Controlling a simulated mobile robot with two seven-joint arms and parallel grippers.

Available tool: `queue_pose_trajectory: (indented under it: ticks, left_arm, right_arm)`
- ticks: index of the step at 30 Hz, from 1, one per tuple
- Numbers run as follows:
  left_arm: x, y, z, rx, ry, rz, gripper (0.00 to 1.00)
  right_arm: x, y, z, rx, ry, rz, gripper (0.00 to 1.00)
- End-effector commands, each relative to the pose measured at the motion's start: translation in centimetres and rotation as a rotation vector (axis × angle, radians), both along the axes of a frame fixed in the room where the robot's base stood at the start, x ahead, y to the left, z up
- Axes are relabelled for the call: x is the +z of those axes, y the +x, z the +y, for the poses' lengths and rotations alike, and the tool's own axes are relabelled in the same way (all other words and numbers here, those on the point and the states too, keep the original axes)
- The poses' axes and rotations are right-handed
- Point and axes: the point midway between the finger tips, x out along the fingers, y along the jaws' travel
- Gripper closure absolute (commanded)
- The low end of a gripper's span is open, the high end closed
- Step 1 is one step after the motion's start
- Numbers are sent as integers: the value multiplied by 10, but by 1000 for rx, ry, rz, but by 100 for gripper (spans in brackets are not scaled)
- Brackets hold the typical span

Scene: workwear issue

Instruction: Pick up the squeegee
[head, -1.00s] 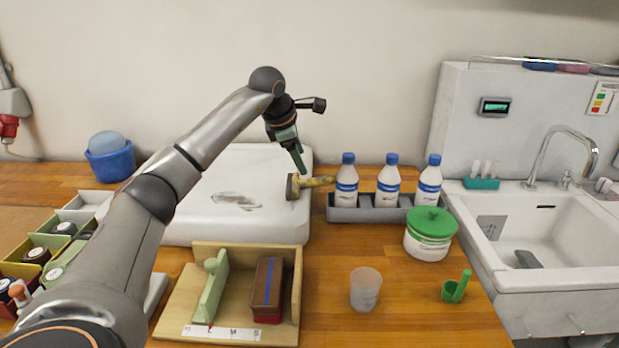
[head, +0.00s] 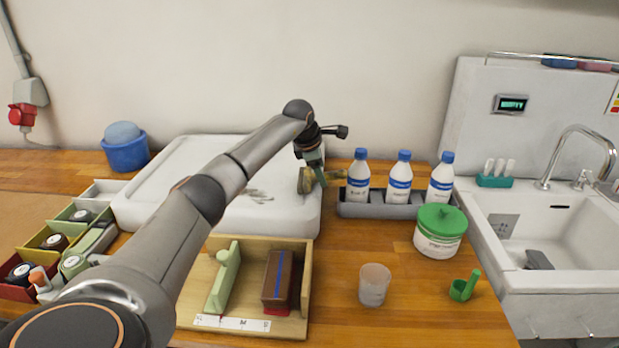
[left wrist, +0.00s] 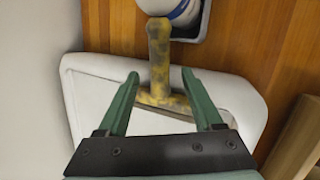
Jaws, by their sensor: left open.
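The squeegee (head: 306,182) is T-shaped, with a mottled yellow-brown handle and a crossbar. It lies at the right edge of the white tray, its handle pointing right toward the bottles. In the left wrist view the squeegee (left wrist: 158,50) runs up from its crossbar to a bottle. My left gripper (head: 314,170) is open at the squeegee, partly hiding it in the head view. In the left wrist view the green fingers of my left gripper (left wrist: 160,76) stand on either side of the handle, apart from it. My right gripper is not in view.
The white tray (head: 160,175) lies under my left arm. A grey rack (head: 375,209) with blue-capped bottles stands close right of the squeegee. A wooden box (head: 307,270), green-lidded tub (head: 438,240) and clear cup (head: 374,285) stand nearer. The sink (head: 515,250) is at right.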

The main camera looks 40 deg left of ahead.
Motion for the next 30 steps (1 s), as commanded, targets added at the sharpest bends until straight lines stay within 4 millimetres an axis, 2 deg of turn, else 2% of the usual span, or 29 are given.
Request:
queue_pose_trajectory:
  ticks: [6, 13, 30]
  left_arm:
    - [-14, 7, 2, 1, 0, 0, 33]
    - [-15, 7, 2, 0, 0, 0, 33]
    - [-14, 7, 2, 0, 0, 0, 96]
  right_arm:
    - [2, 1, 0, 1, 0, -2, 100]
    - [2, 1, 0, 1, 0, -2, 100]
    - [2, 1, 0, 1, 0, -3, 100]
